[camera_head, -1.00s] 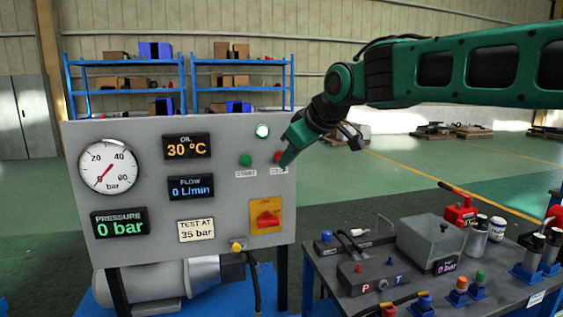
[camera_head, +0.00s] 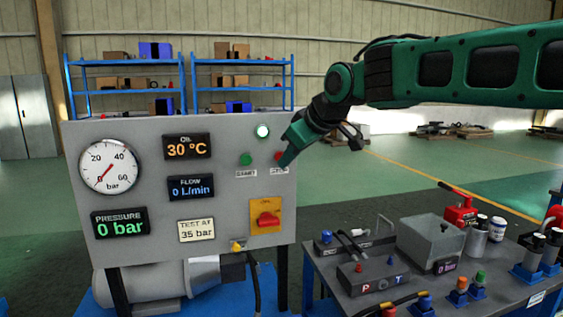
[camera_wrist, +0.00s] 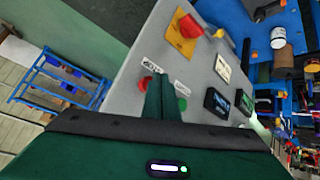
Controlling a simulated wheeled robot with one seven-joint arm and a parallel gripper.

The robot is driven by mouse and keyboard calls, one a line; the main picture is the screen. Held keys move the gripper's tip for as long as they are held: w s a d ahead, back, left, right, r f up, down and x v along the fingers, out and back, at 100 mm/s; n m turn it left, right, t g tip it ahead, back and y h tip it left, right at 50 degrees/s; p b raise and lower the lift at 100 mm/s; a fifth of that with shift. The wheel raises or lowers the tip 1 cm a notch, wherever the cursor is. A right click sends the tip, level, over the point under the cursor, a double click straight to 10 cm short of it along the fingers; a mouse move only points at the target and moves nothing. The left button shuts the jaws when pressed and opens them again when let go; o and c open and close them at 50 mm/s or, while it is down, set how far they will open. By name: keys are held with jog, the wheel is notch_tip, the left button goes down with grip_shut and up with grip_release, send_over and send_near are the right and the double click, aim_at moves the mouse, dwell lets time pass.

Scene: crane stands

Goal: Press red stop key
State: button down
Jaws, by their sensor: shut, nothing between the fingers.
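The red stop key (camera_head: 278,156) is on the right side of the grey control panel (camera_head: 140,150), right of the green start key (camera_head: 246,159). My gripper (camera_head: 285,160) is shut and empty, with its tips at the red key and partly covering it. In the wrist view the shut fingers (camera_wrist: 161,95) reach between the red stop key (camera_wrist: 145,83) and the green start key (camera_wrist: 182,104). I cannot tell whether the tips touch the red key.
A red rotary switch on a yellow plate (camera_head: 257,204) sits lower on the panel. A lit white lamp (camera_head: 263,131) is above the keys. A workbench (camera_head: 322,272) with a grey box and fittings stands at the right. Blue shelves (camera_head: 125,64) are behind.

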jog(key=shift+w, duration=0.15)
jog(key=shift+w+a, duration=0.15)
jog(key=shift+w, duration=0.05)
dwell(0.3)
jog(key=shift+w+a, duration=0.15)
jog(key=shift+w, duration=0.3)
dwell(0.9)
jog(key=shift+s, duration=0.1)
jog(key=shift+s+d, duration=0.3)
jog(key=shift+s, duration=0.5)
jog(key=shift+s+d, duration=0.2)
jog(key=shift+s, duration=0.6)
jog(key=shift+s+d, duration=0.25)
jog(key=shift+s, duration=0.55)
jog(key=shift+s+d, duration=0.2)
jog(key=shift+s, duration=0.6)
